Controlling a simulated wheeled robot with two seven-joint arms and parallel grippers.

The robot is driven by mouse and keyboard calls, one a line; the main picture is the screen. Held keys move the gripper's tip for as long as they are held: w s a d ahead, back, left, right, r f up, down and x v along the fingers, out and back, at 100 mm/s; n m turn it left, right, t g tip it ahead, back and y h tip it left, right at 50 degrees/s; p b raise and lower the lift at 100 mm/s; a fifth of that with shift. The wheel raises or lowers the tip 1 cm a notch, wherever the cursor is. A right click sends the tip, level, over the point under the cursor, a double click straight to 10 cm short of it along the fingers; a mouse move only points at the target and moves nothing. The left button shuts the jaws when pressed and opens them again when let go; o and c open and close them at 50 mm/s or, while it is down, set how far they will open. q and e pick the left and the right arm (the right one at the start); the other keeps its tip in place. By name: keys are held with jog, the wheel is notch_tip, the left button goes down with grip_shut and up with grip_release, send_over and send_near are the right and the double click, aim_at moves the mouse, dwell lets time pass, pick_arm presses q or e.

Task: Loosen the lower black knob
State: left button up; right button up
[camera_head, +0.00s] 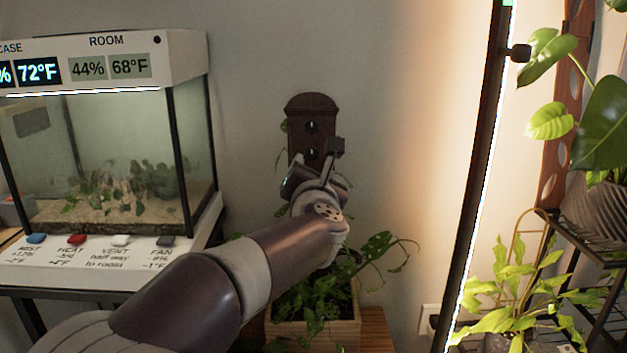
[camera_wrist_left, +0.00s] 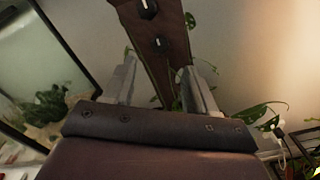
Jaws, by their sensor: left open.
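A dark brown wooden board (camera_head: 311,103) with a rounded top stands against the back wall. It carries two black round knobs with white marks, an upper knob (camera_head: 312,127) and a lower knob (camera_head: 312,152). In the left wrist view the upper knob (camera_wrist_left: 147,8) is at the top edge and the lower knob (camera_wrist_left: 160,44) is below it. My left gripper (camera_head: 318,160) is open in front of the board. Its fingertips (camera_wrist_left: 158,64) are spread to either side, with the lower knob showing between and just beyond them. No contact shows. My right gripper is not in view.
A wooden planter (camera_head: 340,333) with leafy plants stands below the board. A glass terrarium (camera_head: 110,150) is at the left. A dark upright lamp frame (camera_head: 470,180) and potted plants on a wire shelf are at the right. Bare wall flanks the board.

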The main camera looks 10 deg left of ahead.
pick_arm(q)
jog(key=s, duration=0.2)
jog(key=s+d, duration=0.1)
jog(key=s, duration=0.1)
jog(key=shift+s, duration=0.15)
